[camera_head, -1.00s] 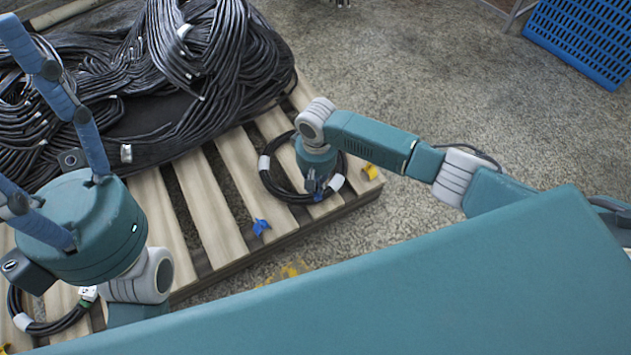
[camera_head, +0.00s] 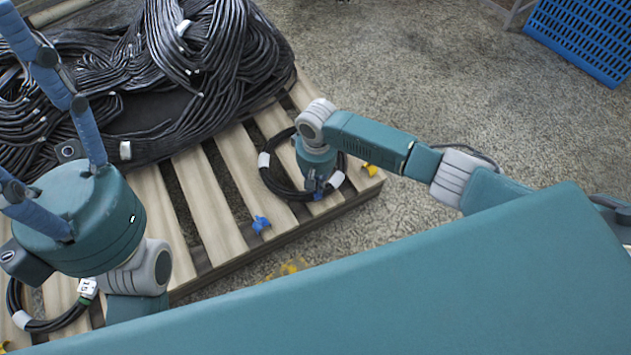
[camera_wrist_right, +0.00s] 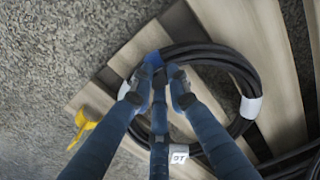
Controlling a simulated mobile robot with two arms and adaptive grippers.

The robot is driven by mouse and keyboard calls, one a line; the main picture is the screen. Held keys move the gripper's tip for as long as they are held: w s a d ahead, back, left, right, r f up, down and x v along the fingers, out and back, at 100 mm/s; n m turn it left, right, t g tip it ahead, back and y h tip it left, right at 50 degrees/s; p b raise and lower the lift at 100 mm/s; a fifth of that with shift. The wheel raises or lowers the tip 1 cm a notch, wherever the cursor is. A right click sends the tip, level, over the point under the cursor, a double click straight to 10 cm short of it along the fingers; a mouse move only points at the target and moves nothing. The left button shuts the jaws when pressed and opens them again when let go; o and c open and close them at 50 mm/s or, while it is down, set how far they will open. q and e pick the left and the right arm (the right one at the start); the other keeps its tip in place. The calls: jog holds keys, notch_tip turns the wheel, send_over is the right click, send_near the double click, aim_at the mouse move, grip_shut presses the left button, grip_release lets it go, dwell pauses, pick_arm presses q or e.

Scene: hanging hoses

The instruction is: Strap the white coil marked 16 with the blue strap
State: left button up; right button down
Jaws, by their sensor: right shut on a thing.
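A black cable coil with white bands (camera_head: 264,162) lies on the pallet's right part. In the right wrist view the coil (camera_wrist_right: 222,56) carries a white tag (camera_wrist_right: 178,152), upside down; I cannot read its number surely. My right gripper (camera_head: 317,190) reaches down at the coil's near side. In the right wrist view its fingertips (camera_wrist_right: 158,78) are closed together at a bright blue strap (camera_wrist_right: 152,60) on the coil; whether the strap circles the cable fully is hidden. My left gripper (camera_head: 40,130) is raised, fingers spread, tips partly outside the view.
Another blue strap piece (camera_head: 261,224) lies on the slats, and a yellow piece (camera_head: 370,169) at the pallet edge. A second coil (camera_head: 45,325) tagged apparently 15 lies lower left. A black cable heap (camera_head: 190,70) fills the back. A blue crate (camera_head: 585,35) stands on open floor.

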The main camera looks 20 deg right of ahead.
jog(key=shift+f, duration=0.5)
jog(key=c, duration=1.6)
grip_release()
jog(key=shift+r, duration=0.15)
notch_tip(320, 180, up, 12)
jog(key=shift+d+f, duration=0.1)
